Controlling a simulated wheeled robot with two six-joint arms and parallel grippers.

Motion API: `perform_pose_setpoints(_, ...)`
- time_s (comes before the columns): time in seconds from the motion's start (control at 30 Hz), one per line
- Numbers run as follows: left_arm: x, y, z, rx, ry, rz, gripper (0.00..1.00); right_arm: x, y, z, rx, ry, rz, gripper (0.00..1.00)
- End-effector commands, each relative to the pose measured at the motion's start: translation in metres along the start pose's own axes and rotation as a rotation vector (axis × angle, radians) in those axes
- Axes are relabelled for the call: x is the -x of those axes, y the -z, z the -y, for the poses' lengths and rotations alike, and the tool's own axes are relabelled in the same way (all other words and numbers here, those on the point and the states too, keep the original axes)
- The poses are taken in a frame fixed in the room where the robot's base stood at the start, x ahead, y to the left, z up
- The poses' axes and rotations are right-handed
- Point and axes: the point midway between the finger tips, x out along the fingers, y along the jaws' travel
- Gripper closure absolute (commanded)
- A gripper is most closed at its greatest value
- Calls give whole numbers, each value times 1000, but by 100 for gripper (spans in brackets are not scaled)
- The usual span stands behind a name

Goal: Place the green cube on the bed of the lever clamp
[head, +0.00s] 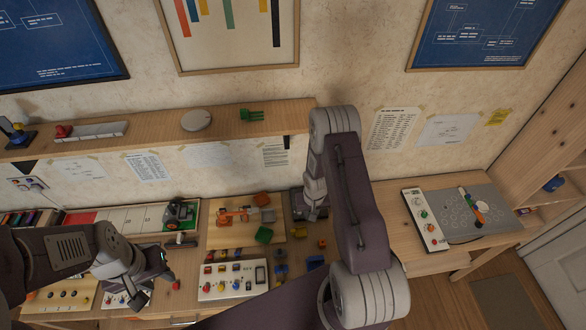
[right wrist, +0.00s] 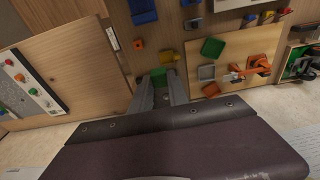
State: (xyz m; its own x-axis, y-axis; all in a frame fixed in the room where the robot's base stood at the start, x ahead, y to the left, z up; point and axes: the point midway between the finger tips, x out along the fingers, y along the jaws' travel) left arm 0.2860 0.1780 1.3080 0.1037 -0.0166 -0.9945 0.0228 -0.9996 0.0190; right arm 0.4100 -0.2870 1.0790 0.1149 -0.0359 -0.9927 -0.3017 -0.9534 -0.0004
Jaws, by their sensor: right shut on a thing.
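The lever clamp (head: 236,214), with an orange lever, sits on a light wooden board (head: 225,237); it also shows in the right wrist view (right wrist: 255,70). A grey square (right wrist: 206,72), seemingly its bed, lies beside it between a green block (right wrist: 212,48) and an orange block (right wrist: 211,90). In the right wrist view my right gripper (right wrist: 160,92) is shut on a green cube (right wrist: 172,75), partly hidden by the fingers. It is to the right of the board in the head view (head: 312,214). My left gripper (head: 166,272) is at lower left, its jaw gap unclear.
A white control panel (head: 232,279) and several small coloured parts are in front of the board. A green-and-black device (head: 181,214) is left of it. A shelf (head: 100,142) runs above the bench. A grey perforated plate (head: 460,213) is at right.

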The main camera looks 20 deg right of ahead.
Motion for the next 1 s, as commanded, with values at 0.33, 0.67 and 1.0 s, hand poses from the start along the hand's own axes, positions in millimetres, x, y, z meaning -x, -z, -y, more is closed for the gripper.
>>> perform_pose_setpoints(0.33, -22, -2, 0, 0, 0, 0, 64, -18, 3, 6, 13, 2, -3, 100)
perform_pose_setpoints(0.67, -166, -17, 3, 0, 0, 0, 64, -57, 44, 64, 117, 16, -9, 100)
perform_pose_setpoints(1.0, -271, -28, 5, 0, 0, 0, 64, -64, -28, 94, 235, 29, -1, 100)
